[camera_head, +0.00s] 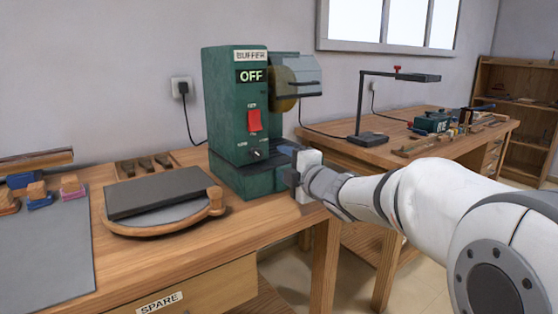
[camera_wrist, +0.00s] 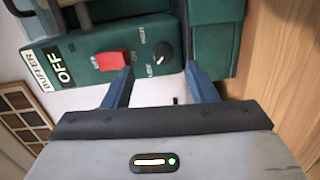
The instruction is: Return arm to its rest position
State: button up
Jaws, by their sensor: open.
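My gripper (camera_head: 290,163) is at the end of my white arm, close to the lower front of the green buffer machine (camera_head: 228,110). In the wrist view my gripper (camera_wrist: 158,82) shows two blue fingers spread apart with nothing between them. The fingers point at the buffer's front panel, beside the black knob (camera_wrist: 162,52) and the red switch (camera_wrist: 110,61). I cannot tell whether a fingertip touches the machine. The buffer's display reads OFF.
Wooden blocks (camera_head: 40,190) and a grey mat are further left. A second bench (camera_head: 360,150) with a black lamp (camera_head: 368,137) stands behind my arm. Open floor lies between the benches.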

jog(key=s+d+r+m+g+h+p, duration=0.2)
jog(key=s+d+r+m+h+p, duration=0.2)
jog(key=s+d+m+h+p, duration=0.25)
jog(key=s+d+r+m+g+h+p, duration=0.1)
jog(key=s+d+r+m+h+p, duration=0.2)
jog(key=d+m+p, duration=0.5)
jog(key=s+r+m+g+p, duration=0.1)
jog(key=s+m+g+p, duration=0.3)
jog(key=s+p, duration=0.3)
jog(key=s+a+r+m+g+p, duration=0.1)
jog(key=s+m+g+p, duration=0.4)
jog(key=s, duration=1)
jog(key=p, duration=0.2)
jog(key=shift+s+r+p, duration=0.3)
jog(key=shift+r, duration=0.05)
jog(key=shift+y, duration=0.25)
jog(key=shift+c, duration=0.5)
